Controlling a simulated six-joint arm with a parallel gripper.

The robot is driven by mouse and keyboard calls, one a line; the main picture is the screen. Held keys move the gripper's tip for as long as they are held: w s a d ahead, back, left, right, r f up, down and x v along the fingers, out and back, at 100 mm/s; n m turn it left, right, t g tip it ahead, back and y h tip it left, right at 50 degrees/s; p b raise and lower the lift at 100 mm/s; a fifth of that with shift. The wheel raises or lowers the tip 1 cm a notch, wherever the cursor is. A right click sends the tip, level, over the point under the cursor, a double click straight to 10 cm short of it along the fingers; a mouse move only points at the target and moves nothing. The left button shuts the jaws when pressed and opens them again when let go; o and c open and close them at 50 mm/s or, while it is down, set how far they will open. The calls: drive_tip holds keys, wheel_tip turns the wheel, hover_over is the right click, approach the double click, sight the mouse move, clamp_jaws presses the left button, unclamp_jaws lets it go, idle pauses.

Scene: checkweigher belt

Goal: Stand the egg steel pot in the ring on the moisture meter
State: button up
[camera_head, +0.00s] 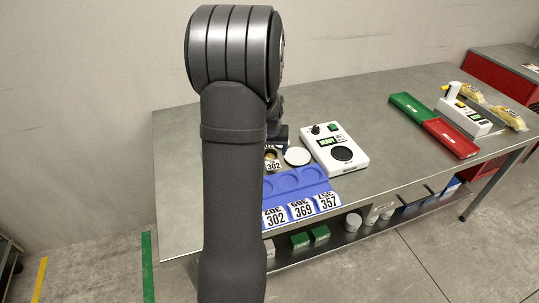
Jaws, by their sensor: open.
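The moisture meter (334,149) is a white box in the middle of the table, with a lit READY display and a dark round ring (342,154) on its top. The ring looks empty. A small pot (271,155) with yellowish-brown contents stands left of the meter, partly hidden behind my arm, by a label reading 302. I cannot tell for certain that it is the egg steel pot. My gripper (280,143) shows only as dark parts beside my arm, close to this pot; it is open and its fingertips are mostly hidden.
A blue rack (298,184) with round hollows and labels 302, 369, 357 is at the front edge. Green (408,107) and red (451,138) trays and a white device (464,116) are at right.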

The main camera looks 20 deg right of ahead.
drive_tip(key=v, duration=1.2)
drive_tip(key=shift+r, duration=0.1)
drive_tip(key=shift+m+t+h, duration=0.4)
drive_tip(key=shift+m, duration=0.2)
drive_tip(key=x, duration=0.4)
drive_tip(key=a+x, duration=0.1)
drive_tip(key=x, duration=0.6)
drive_tip(key=shift+a+f, duration=0.15)
drive_tip(key=shift+f, duration=0.35)
drive_tip(key=x, duration=0.4)
drive_tip(key=shift+s+f, duration=0.2)
drive_tip(key=shift+w+f, duration=0.25)
drive_tip(key=shift+f, duration=0.25)
